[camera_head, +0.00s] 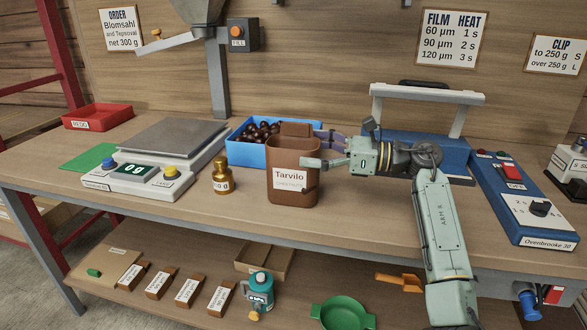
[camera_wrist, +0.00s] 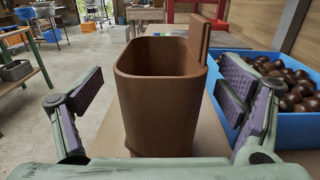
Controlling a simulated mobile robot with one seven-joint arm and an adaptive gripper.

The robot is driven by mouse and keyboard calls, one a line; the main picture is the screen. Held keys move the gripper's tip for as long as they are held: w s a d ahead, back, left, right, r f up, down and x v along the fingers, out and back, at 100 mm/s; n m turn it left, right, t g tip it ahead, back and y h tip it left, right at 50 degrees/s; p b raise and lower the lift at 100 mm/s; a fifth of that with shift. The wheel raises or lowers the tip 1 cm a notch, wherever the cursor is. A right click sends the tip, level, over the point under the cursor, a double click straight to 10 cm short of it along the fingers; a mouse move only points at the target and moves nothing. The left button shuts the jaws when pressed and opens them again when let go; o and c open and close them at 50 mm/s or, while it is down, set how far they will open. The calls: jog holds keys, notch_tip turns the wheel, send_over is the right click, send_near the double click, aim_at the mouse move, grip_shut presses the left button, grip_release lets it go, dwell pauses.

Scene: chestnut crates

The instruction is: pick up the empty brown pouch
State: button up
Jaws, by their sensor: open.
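The brown pouch (camera_head: 291,160) stands upright on the bench with a white label reading Tarvilo Chestnuts. Its mouth is open, and no contents show in the part of its inside I can see. My gripper (camera_head: 315,152) is at the pouch's right side in the head view, with its fingers open. In the wrist view the pouch (camera_wrist: 160,115) stands between the two spread fingers of my gripper (camera_wrist: 163,105), with a gap on each side. The pouch's lower part is hidden there by the gripper body.
A blue bin (camera_head: 243,153) of chestnuts stands close behind the pouch. A brass weight (camera_head: 222,178) and a scale (camera_head: 160,150) reading 0 g are to the left. A blue sealer (camera_head: 400,145) and control box (camera_head: 520,200) are to the right. Bare bench lies in front.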

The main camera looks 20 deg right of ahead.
jog(key=shift+x, duration=1.4)
jog(key=shift+c, duration=0.4)
jog(key=shift+r, duration=0.1)
jog(key=c, duration=1.8)
